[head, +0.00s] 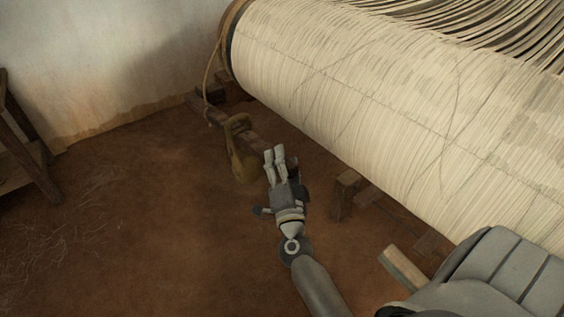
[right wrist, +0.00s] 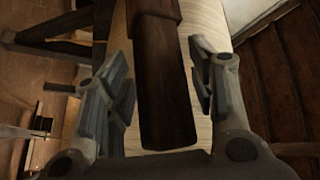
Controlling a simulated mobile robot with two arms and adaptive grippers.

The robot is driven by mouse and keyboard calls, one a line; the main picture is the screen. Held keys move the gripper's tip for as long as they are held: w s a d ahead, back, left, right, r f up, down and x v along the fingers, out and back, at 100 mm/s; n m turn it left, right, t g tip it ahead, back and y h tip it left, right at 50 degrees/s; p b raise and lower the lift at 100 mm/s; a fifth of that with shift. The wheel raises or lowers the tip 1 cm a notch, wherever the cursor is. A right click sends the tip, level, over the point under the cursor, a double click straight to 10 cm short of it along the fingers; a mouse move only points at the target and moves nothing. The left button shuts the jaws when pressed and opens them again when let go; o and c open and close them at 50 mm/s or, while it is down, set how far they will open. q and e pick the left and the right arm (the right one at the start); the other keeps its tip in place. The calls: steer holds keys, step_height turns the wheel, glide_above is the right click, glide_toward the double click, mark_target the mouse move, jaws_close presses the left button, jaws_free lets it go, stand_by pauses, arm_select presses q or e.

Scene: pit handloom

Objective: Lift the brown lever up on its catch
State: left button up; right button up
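A dark brown wooden bar, which I take to be the brown lever (right wrist: 165,85), fills the middle of the right wrist view with its blunt end towards the camera. My right gripper (right wrist: 158,62) is open, with one finger on each side of the bar and a gap showing on both sides. In the head view the right gripper (head: 274,153) is low beside the big cloth roll, at the near end of a brown beam (head: 222,124). The fingers and wrist hide part of the wood there. I cannot make out the catch. My left gripper is not in view.
The large thread-wrapped roll (head: 350,95) runs along the right, above the gripper. A yellowish-brown looped object (head: 242,160) stands just left of the fingers. A wooden post (head: 344,194) is to the right. The earth floor (head: 150,220) on the left is open.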

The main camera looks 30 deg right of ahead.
jaws_close()
steer(key=shift+s+f+b, duration=0.1)
steer(key=shift+f+b, duration=0.4)
steer(key=shift+f, duration=0.3)
steer(key=shift+o, duration=0.4)
jaws_free()
steer(key=v, duration=1.2)
